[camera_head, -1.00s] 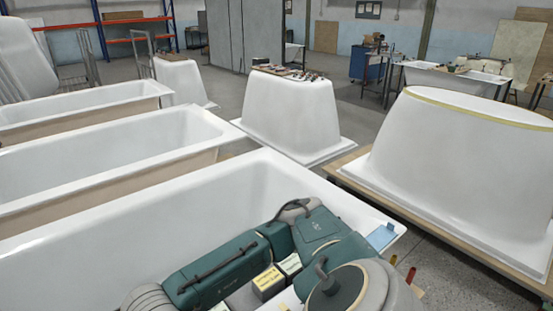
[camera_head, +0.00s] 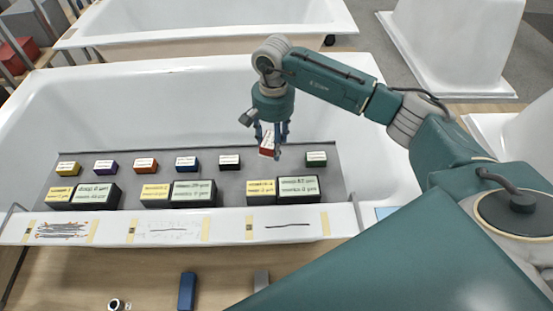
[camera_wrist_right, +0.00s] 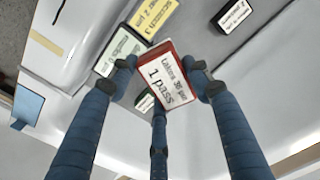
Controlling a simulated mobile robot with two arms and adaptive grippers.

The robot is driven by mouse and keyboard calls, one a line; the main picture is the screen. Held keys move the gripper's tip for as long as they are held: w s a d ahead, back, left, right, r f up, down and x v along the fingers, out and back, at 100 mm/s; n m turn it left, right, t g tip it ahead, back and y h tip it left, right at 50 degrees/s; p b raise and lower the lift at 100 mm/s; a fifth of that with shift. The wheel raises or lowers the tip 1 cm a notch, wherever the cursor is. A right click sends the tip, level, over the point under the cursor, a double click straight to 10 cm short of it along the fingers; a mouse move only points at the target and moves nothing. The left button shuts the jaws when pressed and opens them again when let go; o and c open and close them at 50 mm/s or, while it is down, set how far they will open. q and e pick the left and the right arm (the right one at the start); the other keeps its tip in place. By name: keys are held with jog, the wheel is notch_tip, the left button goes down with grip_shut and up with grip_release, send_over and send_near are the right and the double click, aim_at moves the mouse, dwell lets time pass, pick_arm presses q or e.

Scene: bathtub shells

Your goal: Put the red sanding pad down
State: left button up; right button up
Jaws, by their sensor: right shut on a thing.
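The red sanding pad (camera_head: 267,145) is a small red block with a white printed label. My right gripper (camera_head: 270,135) is shut on it and holds it above the grey board inside the bathtub, in the gap between the black pad and the green pad. In the right wrist view the red pad (camera_wrist_right: 162,80) sits between the blue fingers of my right gripper (camera_wrist_right: 160,88), its label reading "1 pass". The grey board (camera_head: 135,205) lies in the tub. My left gripper is not in view.
Small pads in yellow (camera_head: 68,168), purple (camera_head: 105,166), orange (camera_head: 145,165), blue (camera_head: 186,164), black (camera_head: 229,162) and green (camera_head: 316,159) stand in a row. Larger labelled blocks (camera_head: 298,190) stand in front.

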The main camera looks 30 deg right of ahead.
jog(key=w+d+r+m, duration=0.3)
jog(key=w+m, duration=0.1)
jog(key=w, duration=0.2)
jog(key=m+b, duration=0.1)
jog(key=b, duration=0.8)
send_over(275, 166)
notch_tip(275, 166, down, 16)
notch_tip(275, 166, down, 4)
jog(key=b, duration=0.2)
jog(key=shift+f+b, duration=0.25)
jog(key=shift+b, duration=0.05)
jog(key=shift+r, duration=0.1)
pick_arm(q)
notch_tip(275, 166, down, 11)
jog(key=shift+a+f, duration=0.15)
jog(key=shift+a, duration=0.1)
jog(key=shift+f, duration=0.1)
